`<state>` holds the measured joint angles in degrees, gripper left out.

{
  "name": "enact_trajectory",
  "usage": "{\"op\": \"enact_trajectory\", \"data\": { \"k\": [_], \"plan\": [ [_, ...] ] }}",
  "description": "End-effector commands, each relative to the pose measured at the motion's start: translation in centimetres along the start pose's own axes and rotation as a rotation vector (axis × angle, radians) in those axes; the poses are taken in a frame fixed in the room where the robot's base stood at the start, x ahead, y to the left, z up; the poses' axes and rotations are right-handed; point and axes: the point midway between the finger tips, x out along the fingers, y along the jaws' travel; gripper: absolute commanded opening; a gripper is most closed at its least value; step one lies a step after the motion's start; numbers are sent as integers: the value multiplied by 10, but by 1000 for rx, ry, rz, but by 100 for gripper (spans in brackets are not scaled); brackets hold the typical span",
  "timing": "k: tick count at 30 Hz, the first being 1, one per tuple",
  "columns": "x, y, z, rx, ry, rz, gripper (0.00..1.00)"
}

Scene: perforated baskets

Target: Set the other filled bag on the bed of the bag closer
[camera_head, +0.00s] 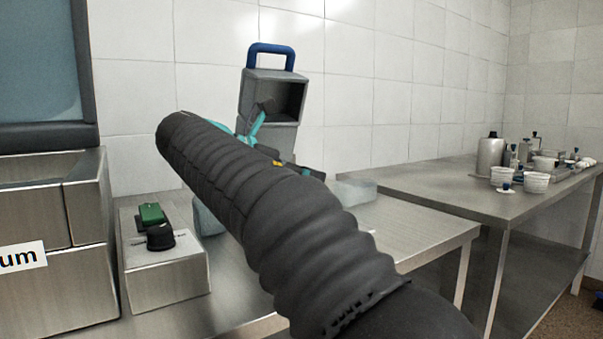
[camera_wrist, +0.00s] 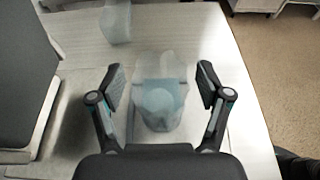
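My gripper (camera_wrist: 161,75) is open in the wrist view, its two fingers apart on either side of a pale blue translucent filled bag (camera_wrist: 160,105). No contact with the bag is visible. A second translucent bag (camera_wrist: 115,22) stands beyond it. In the head view one bag (camera_head: 355,191) shows right of my arm and part of another (camera_head: 206,219) shows left of it. What looks like the bag closer has a metal box (camera_head: 168,285) with a green switch and black knob, and a raised grey head (camera_head: 275,75) with a blue handle. My arm hides its bed and most of my gripper.
A steel machine (camera_head: 35,285) with a partly readable label stands at the left. A side table (camera_head: 430,185) at the right carries a metal canister (camera_head: 490,158), white cups and small bottles. The steel table (camera_head: 430,232) has bare surface at its right end.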

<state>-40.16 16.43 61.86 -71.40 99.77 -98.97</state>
Motion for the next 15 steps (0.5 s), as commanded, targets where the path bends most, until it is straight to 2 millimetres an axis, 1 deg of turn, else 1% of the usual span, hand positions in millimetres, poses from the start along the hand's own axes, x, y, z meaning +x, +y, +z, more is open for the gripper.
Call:
{"op": "enact_trajectory", "data": {
  "k": [8, 12, 15],
  "plan": [
    [0, 0, 0, 0, 0, 0, 84],
    [-2, 0, 4, 0, 0, 1, 84],
    [-15, 1, 5, -2, -1, 3, 84]
  ]
}}
